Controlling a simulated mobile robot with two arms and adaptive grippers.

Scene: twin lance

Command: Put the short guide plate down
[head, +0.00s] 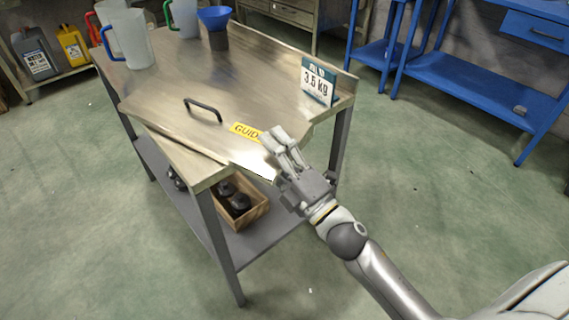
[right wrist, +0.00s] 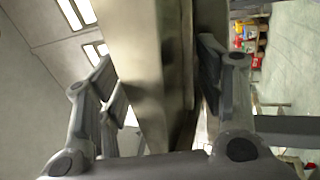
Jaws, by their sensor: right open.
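The guide plate (head: 170,98) is a flat steel sheet with a dark bar handle (head: 203,108) and a yellow label (head: 246,131) reading "GUID", the rest hidden. It lies on the steel-topped table (head: 205,174), its near right part reaching out at the table's front edge. My right gripper (head: 278,143) is at that near right end, by the label. In the right wrist view its open fingers (right wrist: 160,95) stand on both sides of a steel edge; I cannot tell whether they touch it. My left gripper is not in view.
A "3.5 kg" sign (head: 318,86) stands at the table's right edge. Clear jugs (head: 130,42) and a blue funnel (head: 215,17) stand at the back. A wooden crate (head: 257,212) is on the lower shelf. A blue bench (head: 480,82) stands right; floor between is clear.

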